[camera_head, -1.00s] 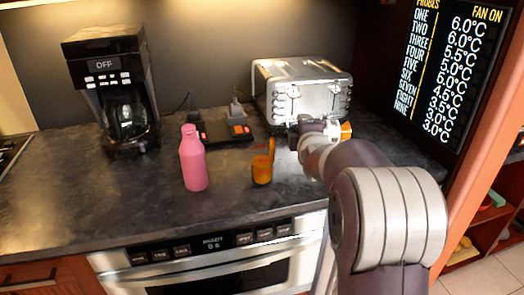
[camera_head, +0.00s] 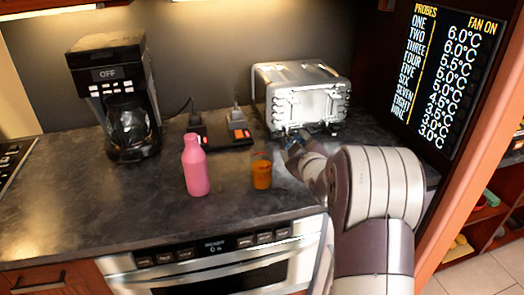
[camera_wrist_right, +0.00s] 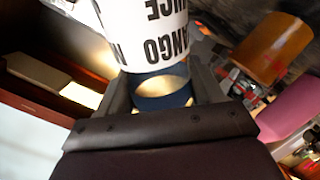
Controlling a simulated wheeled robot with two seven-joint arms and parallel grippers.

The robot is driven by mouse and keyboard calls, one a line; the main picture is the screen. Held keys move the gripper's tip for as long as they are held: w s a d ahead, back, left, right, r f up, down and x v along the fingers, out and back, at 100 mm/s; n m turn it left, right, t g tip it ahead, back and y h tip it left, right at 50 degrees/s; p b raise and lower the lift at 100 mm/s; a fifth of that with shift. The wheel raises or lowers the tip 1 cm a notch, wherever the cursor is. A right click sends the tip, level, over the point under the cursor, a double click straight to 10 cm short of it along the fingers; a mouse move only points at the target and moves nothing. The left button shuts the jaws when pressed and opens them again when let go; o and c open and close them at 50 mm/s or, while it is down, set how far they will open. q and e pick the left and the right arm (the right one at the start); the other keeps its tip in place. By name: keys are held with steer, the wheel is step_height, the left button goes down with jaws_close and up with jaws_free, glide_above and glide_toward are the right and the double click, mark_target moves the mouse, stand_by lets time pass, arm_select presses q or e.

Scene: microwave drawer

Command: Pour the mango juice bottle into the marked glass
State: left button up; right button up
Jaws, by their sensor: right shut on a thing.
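The glass (camera_head: 261,175) stands on the dark counter with orange liquid in it; no mark can be made out at this size. It also shows as a large orange shape at upper right in the right wrist view (camera_wrist_right: 270,48). My right gripper (camera_head: 291,145) is to the right of the glass, partly hidden by my arm. In the right wrist view my right gripper (camera_wrist_right: 160,84) is shut on the mango juice bottle (camera_wrist_right: 152,38), whose white label with black letters fills the top. The bottle is mostly hidden in the head view. My left gripper is not in view.
A pink bottle (camera_head: 196,168) stands left of the glass. A toaster (camera_head: 305,98) is behind my right gripper, and a coffee maker (camera_head: 118,90) is at the back left. The front left counter is clear.

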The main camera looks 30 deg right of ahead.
mark_target(296, 134)
steer(key=r+m+p, duration=0.1)
steer(key=r+m+t+p, duration=0.1)
steer(key=m, duration=0.1)
steer(key=r+m+p, duration=0.1)
steer(key=m, duration=0.1)
steer(key=shift+w+a+r+t+y, duration=0.15)
steer(key=shift+a+r+t+y, duration=0.15)
steer(key=shift+r+y, duration=0.1)
steer(key=shift+r+m+t, duration=0.15)
steer(key=shift+m+t, duration=0.15)
steer(key=shift+m, duration=0.6)
step_height(296, 134, up, 4)
steer(key=p, duration=0.2)
steer(key=shift+p, duration=0.3)
